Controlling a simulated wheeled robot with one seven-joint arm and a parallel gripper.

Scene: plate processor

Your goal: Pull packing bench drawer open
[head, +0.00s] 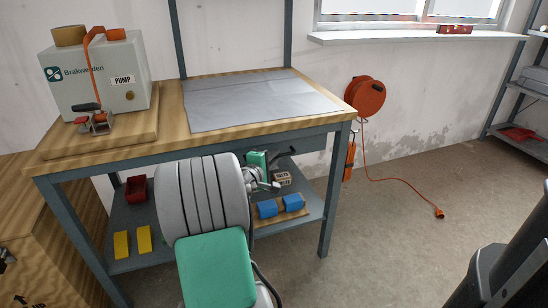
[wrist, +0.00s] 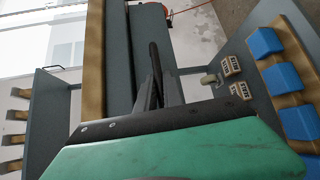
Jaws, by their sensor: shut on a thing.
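The packing bench (head: 165,100) has a wooden top and a grey-blue frame. Its grey drawer front (head: 308,143) sits under the top's front edge, partly hidden by my arm in the head view. In the wrist view the drawer front (wrist: 122,60) runs beside the wooden edge, with a dark bar handle (wrist: 154,65) on it. My gripper (wrist: 160,90) is shut on this handle. I see no clear gap showing the drawer pulled out.
The lower shelf (head: 125,215) holds a red bin (head: 136,188), yellow blocks (head: 144,239) and blue blocks (head: 267,208). A pump box (head: 100,75) stands on the bench. An orange cable (head: 400,182) lies on the floor at right. Floor in front of the bench's right side is clear.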

